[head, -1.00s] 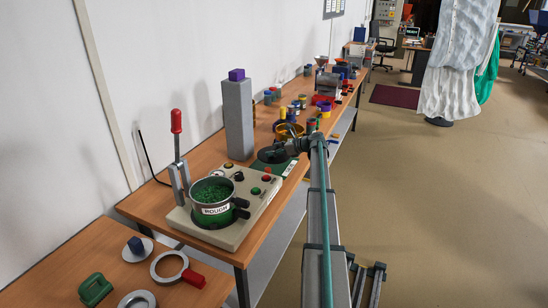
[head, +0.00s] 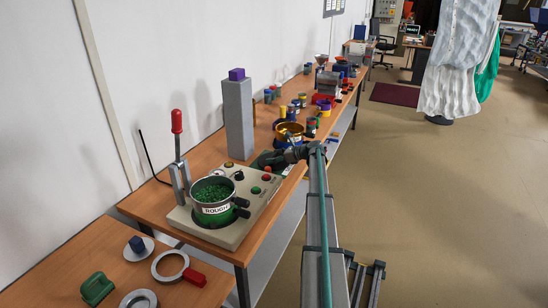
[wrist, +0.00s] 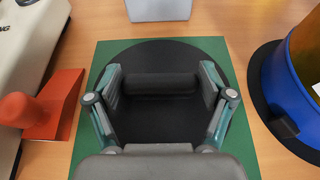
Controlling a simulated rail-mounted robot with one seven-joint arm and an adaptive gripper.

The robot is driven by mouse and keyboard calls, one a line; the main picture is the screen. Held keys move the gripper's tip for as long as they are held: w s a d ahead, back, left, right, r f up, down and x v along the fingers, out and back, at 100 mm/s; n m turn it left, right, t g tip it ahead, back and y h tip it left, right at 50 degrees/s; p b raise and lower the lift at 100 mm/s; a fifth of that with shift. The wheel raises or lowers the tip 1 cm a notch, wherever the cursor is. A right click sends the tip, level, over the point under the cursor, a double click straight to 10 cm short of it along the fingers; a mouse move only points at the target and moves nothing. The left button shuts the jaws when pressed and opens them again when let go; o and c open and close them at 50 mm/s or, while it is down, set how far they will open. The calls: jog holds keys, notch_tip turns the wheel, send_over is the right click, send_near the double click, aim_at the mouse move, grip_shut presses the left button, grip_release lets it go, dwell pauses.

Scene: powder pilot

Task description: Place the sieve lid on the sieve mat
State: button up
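The sieve lid (wrist: 165,58) is a black disc with a thick black bar handle. In the wrist view it is over the green sieve mat (wrist: 88,150), covering most of it, with its right rim close to the mat's edge. I cannot tell whether it rests flat on the mat. My gripper (wrist: 162,84) has one finger at each end of the handle, and the pads look in contact with it. In the head view my gripper (head: 283,155) is low over the mat, behind the control panel, and hides part of the lid.
A blue container (wrist: 292,85) on a dark base stands close to the right of the mat. A red block with a knob (wrist: 45,115) is at the left. A beige panel (head: 232,232) bears a pot of green granules (head: 212,190). A grey column (head: 238,120) stands behind.

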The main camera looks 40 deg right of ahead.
jog(key=shift+o, duration=1.1)
jog(key=shift+r, duration=0.2)
jog(key=b+v, duration=0.1)
jog(key=v, duration=1.1)
jog(key=shift+f+b, duration=0.15)
jog(key=shift+b, duration=0.2)
